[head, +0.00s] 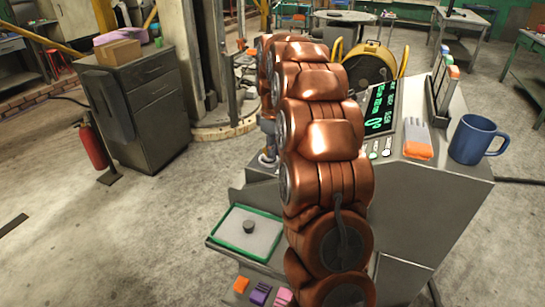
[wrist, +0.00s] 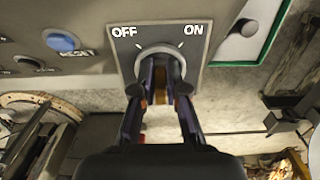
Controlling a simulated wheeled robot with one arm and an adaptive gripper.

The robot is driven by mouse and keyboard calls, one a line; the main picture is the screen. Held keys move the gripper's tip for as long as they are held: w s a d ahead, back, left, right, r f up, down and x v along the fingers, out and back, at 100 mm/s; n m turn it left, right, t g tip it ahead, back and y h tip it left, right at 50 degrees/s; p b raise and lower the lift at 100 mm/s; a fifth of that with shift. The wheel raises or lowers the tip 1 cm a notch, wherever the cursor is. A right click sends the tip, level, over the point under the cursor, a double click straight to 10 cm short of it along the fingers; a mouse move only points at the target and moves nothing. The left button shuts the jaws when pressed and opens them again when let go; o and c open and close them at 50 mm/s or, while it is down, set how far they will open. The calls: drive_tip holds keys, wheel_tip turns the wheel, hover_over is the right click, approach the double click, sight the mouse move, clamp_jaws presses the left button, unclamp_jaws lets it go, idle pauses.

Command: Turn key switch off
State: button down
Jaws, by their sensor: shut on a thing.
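In the wrist view, the key switch is a grey plate (wrist: 187,76) with a pale round collar (wrist: 143,58). OFF is printed at its upper left and ON at its upper right. My gripper (wrist: 160,76) is right in front of the collar, its dark fingers pointing up at it. The fingers are closed on the key, seen as a narrow brassy strip (wrist: 160,78) between them. The fingers cover most of the key, so I cannot tell which mark it points to. In the head view my copper arm hides the switch and the fingers.
A blue RESET button (wrist: 62,41) and a dark knob (wrist: 30,62) sit left of the switch. On the console in the head view are a lit green display (head: 379,104), a blue mug (head: 473,139) and an orange-and-grey item (head: 418,149). A green-edged tray (head: 218,239) sits lower left.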

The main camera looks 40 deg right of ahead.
drive_tip(key=n, duration=0.2)
drive_tip(key=n+b, duration=0.1)
drive_tip(key=shift+w+d+n, duration=0.15)
drive_tip(key=shift+n, duration=0.25)
drive_tip(key=shift+w+d+n, duration=0.1)
drive_tip(key=shift+n, duration=0.9)
drive_tip(key=shift+w+d+n, duration=0.1)
drive_tip(key=shift+n, duration=0.9)
drive_tip(key=c, duration=1.2)
unclamp_jaws()
